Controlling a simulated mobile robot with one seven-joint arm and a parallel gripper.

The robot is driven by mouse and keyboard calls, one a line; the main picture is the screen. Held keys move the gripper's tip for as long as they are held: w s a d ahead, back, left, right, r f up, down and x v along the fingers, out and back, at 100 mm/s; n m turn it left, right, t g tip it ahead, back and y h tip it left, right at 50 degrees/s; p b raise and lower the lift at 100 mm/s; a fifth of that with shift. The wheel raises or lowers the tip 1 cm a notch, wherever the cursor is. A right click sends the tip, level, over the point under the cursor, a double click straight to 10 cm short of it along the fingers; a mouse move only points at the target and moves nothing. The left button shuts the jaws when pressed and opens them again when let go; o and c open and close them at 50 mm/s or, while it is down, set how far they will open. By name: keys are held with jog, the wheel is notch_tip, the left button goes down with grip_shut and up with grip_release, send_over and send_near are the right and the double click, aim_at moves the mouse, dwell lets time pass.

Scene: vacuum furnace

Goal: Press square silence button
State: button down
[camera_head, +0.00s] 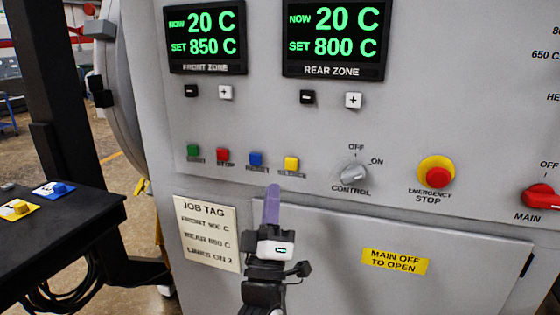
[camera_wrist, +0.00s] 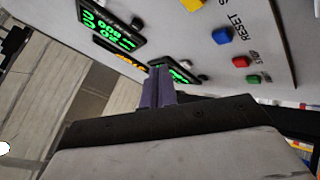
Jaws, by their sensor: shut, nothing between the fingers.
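The square yellow button (camera_head: 291,163) is at the right end of a row of square buttons on the grey panel; the label under it is blurred and reads like "SILENCE". It also shows at the top edge of the wrist view (camera_wrist: 192,5). My gripper (camera_head: 272,190) has purple fingers pointing up, closed together and empty. In the head view its tips appear just below and slightly left of the yellow button, and they do not cover it. In the wrist view the fingertips (camera_wrist: 160,72) appear apart from the button.
Blue (camera_head: 256,159), red (camera_head: 223,155) and green (camera_head: 194,151) buttons sit left of the yellow one. The control knob (camera_head: 355,172), emergency stop (camera_head: 437,176) and red main switch (camera_head: 541,196) are to the right. A black table (camera_head: 60,235) stands at left.

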jog(key=shift+s, duration=0.1)
jog(key=shift+d, duration=0.1)
send_near(290, 160)
jog(key=shift+s+a+r+x, duration=0.1)
jog(key=shift+s+r+x, duration=0.05)
jog(key=shift+x, duration=0.75)
jog(key=shift+s+a+r+x, duration=0.1)
jog(key=shift+s+r+x, duration=0.05)
jog(key=shift+x, duration=0.75)
jog(key=shift+s+r+x, duration=0.1)
jog(key=shift+r+x, duration=0.05)
jog(key=shift+x, duration=0.7)
jog(key=shift+w+d, duration=0.1)
jog(key=shift+w, duration=0.3)
jog(key=shift+w+d, duration=0.1)
jog(key=shift+w, duration=0.35)
dwell(0.6)
jog(key=shift+s, duration=0.1)
jog(key=shift+s+a, duration=0.25)
jog(key=shift+s, duration=0.5)
jog(key=shift+s, duration=0.1)
